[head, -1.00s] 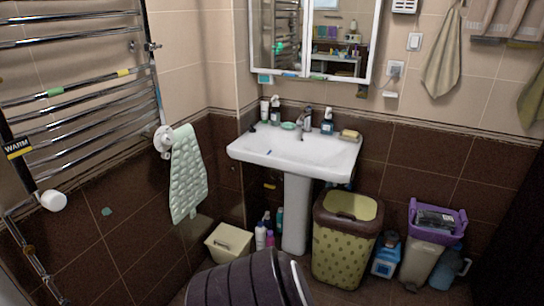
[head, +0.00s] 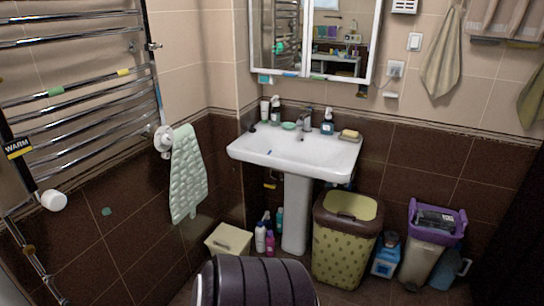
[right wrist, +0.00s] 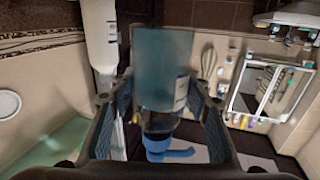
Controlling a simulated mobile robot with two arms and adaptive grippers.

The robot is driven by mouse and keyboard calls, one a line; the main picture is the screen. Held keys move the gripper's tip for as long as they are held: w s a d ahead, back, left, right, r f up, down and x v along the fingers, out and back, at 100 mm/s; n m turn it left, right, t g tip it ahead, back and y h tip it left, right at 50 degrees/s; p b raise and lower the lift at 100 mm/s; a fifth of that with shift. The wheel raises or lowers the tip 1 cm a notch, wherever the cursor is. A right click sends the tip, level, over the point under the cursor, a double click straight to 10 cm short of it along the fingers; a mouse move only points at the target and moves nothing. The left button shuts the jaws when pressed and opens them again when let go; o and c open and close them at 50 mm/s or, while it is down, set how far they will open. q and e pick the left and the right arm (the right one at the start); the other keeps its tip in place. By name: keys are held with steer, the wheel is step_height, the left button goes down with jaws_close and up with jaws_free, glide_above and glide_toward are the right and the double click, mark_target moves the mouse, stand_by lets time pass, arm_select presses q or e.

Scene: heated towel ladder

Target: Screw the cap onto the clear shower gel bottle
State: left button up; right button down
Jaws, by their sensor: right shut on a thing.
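In the right wrist view my right gripper (right wrist: 160,98) is shut on a translucent teal bottle (right wrist: 162,60) with a white label strip. The fingers lie on its two sides. A dark neck-like part and a blue piece (right wrist: 168,152) show at the bottle's lower end in this view. I cannot tell whether the blue piece is the cap or whether it is joined to the bottle. A white bottle-like object (right wrist: 101,38) is just left of the held bottle. Neither gripper shows in the head view, and no separate cap can be made out there.
The white sink (head: 295,150) has bottles and soap around its rim. Several bottles (head: 270,240) and a beige bin (head: 228,241) stand on the floor by its pedestal. A green basket (head: 343,250) is to the right. A towel ladder (head: 80,90) covers the left wall.

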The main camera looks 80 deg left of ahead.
steer(key=shift+r, duration=0.1)
steer(key=shift+r, duration=0.15)
steer(key=shift+w+d+r+t, duration=0.1)
steer(key=shift+w+r+t, duration=0.1)
steer(key=shift+r+t, duration=0.1)
steer(key=w+d+r+m+t+h, duration=0.1)
steer(key=d+m+t+h, duration=0.2)
steer(key=d+m+h, duration=0.5)
steer(key=d+h, duration=0.3)
steer(key=d, duration=0.3)
steer(key=shift+w+t+h, duration=0.3)
